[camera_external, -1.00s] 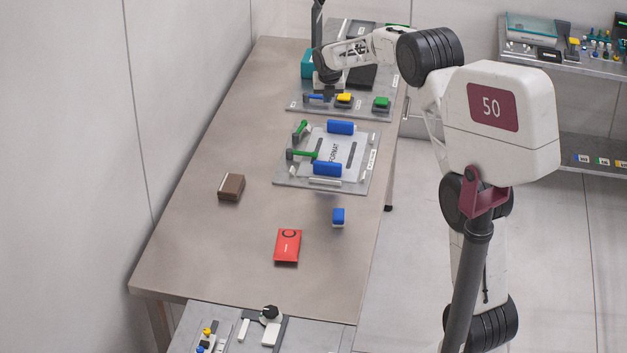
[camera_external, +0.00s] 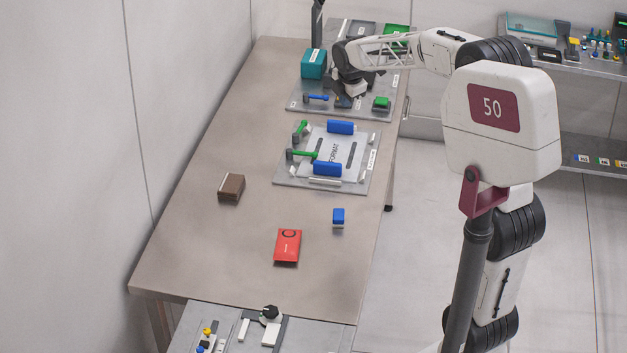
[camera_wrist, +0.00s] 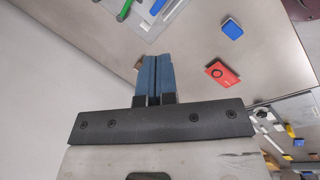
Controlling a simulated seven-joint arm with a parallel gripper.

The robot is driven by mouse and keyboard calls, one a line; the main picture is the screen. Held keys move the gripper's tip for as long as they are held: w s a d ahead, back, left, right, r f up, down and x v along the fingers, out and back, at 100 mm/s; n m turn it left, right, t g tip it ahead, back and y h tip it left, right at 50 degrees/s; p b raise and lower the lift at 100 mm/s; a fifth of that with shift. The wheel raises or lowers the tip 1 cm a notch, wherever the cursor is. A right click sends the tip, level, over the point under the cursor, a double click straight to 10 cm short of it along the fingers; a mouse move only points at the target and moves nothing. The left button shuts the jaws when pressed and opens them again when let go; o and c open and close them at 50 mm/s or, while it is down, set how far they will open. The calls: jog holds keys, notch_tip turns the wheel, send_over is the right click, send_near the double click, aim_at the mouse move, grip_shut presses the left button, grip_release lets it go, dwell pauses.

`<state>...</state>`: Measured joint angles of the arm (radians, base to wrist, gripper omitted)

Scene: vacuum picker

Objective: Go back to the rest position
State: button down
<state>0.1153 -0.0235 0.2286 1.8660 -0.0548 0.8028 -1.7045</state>
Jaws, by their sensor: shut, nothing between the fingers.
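My gripper (camera_wrist: 154,80) shows in the wrist view with its two blue fingers side by side, shut and empty. In the external view my gripper (camera_external: 345,98) hangs over the far station plate (camera_external: 300,106), partly hidden by my wrist. It is close to the yellow button's spot, which it covers. A green button (camera_external: 381,103) sits to its right and a blue-handled lever (camera_external: 316,98) to its left. A teal box (camera_external: 313,63) stands behind and to the left.
The format plate (camera_external: 283,178) with blue blocks and green levers lies nearer on the table (camera_external: 190,240). A brown box (camera_external: 231,187), a red packet (camera_external: 287,246) and a small blue block (camera_external: 338,217) lie in front. The table's left side is mostly clear.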

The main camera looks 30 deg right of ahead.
jog(key=s+a+r+m, duration=0.25)
jog(key=s+m, duration=0.25)
jog(key=s, duration=0.6)
jog(key=s+a+r+m, duration=0.1)
jog(key=s+a+m, duration=0.25)
jog(key=s, duration=0.65)
jog(key=s+a+f+m, duration=0.1)
jog(key=s+m, duration=0.4)
jog(key=s, duration=0.5)
jog(key=s+a+f+m, duration=0.1)
jog(key=s+f+m, duration=0.3)
jog(key=s, duration=0.7)
jog(key=shift+s+a+m+y, duration=0.3)
jog(key=shift+a+m, duration=0.05)
jog(key=shift+m, duration=0.3)
jog(key=shift+w, duration=0.1)
